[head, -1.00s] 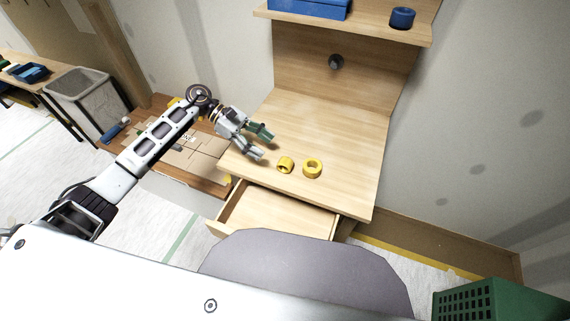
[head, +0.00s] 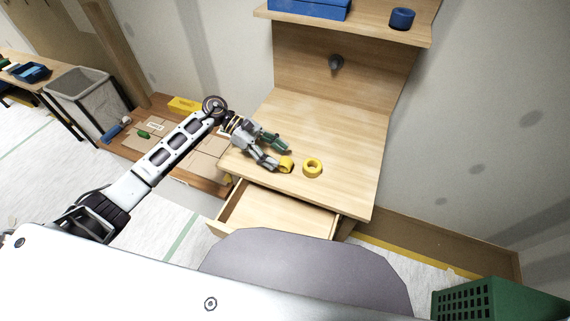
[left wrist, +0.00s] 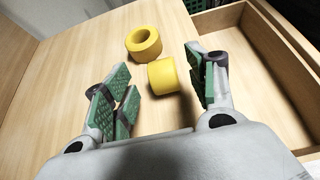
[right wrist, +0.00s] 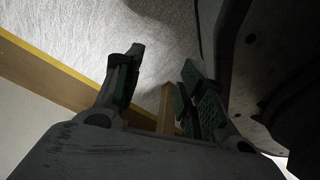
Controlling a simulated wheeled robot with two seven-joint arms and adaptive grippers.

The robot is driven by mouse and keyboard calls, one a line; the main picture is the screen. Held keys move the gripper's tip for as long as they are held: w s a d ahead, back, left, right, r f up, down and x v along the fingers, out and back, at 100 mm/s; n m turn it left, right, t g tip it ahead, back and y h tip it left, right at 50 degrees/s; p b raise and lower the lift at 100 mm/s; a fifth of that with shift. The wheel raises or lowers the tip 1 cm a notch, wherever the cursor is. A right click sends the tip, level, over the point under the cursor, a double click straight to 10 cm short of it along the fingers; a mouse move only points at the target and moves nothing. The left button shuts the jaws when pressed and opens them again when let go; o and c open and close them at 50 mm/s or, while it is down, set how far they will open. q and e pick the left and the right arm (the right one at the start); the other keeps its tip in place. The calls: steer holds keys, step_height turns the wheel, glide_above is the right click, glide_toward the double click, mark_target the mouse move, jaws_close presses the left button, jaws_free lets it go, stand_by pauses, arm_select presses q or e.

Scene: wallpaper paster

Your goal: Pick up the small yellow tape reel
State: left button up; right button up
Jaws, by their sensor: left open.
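Two yellow tape reels sit on the wooden desk. The smaller-looking one (head: 287,164) stands on its edge near the desk's front; the larger one (head: 312,168) lies flat just right of it. My left gripper (head: 277,155) is open at the smaller reel, one finger close beside it. In the left wrist view the smaller reel (left wrist: 162,76) shows ahead between the open fingers, nearer the right one, and the larger reel (left wrist: 144,42) is just beyond. Contact cannot be told. My right gripper (right wrist: 162,70) is open and empty, away from the desk.
The desk (head: 330,120) is otherwise clear. An open drawer (head: 275,213) sticks out below its front edge, with a grey chair (head: 305,265) before it. A green crate (head: 495,300) stands at lower right.

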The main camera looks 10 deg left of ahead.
mark_target(285, 160)
arm_select(q)
steer(key=shift+x, duration=1.95)
arm_select(e)
steer(key=shift+s+d+f, duration=0.15)
steer(key=shift+s+d, duration=0.05)
steer(key=shift+s, duration=0.25)
steer(key=shift+s+d+f, duration=0.1)
steer(key=shift+s+d, duration=0.05)
steer(key=shift+s, duration=0.3)
steer(key=shift+w, duration=0.25)
arm_select(q)
steer(key=shift+c, duration=0.2)
steer(key=c, duration=1)
steer(key=shift+r, duration=0.1)
step_height(285, 160, up, 28)
steer(key=shift+f, duration=0.1)
arm_select(e)
steer(key=shift+s, duration=0.15)
